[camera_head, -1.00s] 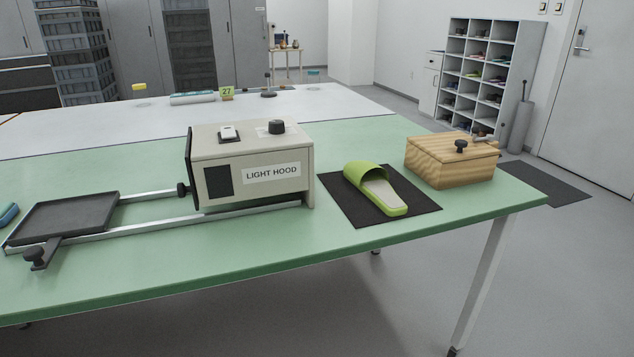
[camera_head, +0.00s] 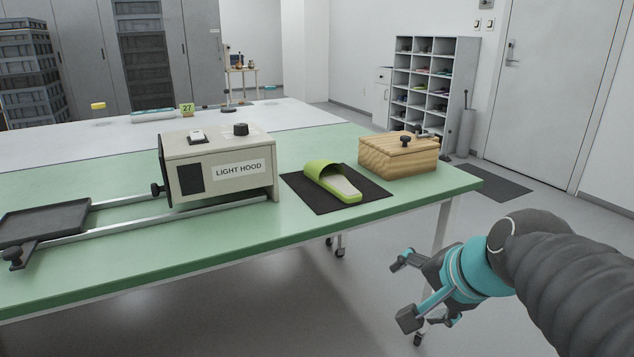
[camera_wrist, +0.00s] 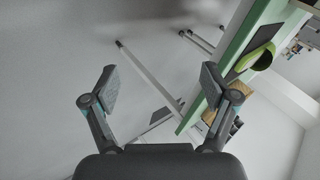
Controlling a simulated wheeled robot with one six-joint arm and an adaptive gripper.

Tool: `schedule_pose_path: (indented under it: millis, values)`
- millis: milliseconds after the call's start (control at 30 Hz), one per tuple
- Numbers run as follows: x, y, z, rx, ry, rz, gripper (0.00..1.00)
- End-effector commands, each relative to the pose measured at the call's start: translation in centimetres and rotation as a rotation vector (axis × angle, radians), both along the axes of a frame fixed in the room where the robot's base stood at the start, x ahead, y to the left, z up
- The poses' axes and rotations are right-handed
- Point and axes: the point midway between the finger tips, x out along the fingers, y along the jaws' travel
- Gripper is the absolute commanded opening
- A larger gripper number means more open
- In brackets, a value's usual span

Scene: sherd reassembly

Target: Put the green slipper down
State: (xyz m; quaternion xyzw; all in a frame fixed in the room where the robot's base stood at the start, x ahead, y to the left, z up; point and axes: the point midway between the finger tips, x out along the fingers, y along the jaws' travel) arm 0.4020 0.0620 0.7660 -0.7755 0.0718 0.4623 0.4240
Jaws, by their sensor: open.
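The green slipper (camera_head: 332,180) lies on a black mat (camera_head: 371,191) on the green table, to the right of the light hood. Its closed toe part is at the left and its pale insole shows at the right. My gripper (camera_head: 401,289) is open and empty, in front of the table's right end and over the floor, apart from the slipper. In the wrist view my open gripper (camera_wrist: 155,85) has nothing between its fingers. The slipper (camera_wrist: 262,58) shows there at the upper right, on the mat (camera_wrist: 263,35).
The light hood (camera_head: 219,170) with its rails and a dark tray (camera_head: 42,221) stands left of the mat. A wooden box (camera_head: 399,157) stands behind the mat to the right. The table's front edge (camera_head: 200,261) lies between my gripper and the slipper. The floor there is clear.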

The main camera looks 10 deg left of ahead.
Motion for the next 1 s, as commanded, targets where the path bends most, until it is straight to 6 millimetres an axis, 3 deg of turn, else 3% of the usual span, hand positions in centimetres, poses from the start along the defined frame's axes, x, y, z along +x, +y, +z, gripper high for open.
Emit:
schedule_pose_path:
  millis: [33, 200, 433, 533, 667, 1000]
  values:
    - [2.5, 1.1, 0.1, 0.130, 0.022, -0.098, 0.85]
    - [10.7, 4.3, 2.6, 0.627, 0.132, -0.467, 0.85]
    - [20.1, 6.4, 4.7, 1.198, 0.343, -0.864, 0.85]
    - [22.6, 6.7, 5.1, 1.353, 0.416, -0.968, 0.85]
    - [24.4, 6.9, 5.4, 1.461, 0.472, -1.039, 0.85]
    - [28.5, 9.5, 3.5, 1.486, 0.488, -1.056, 0.85]
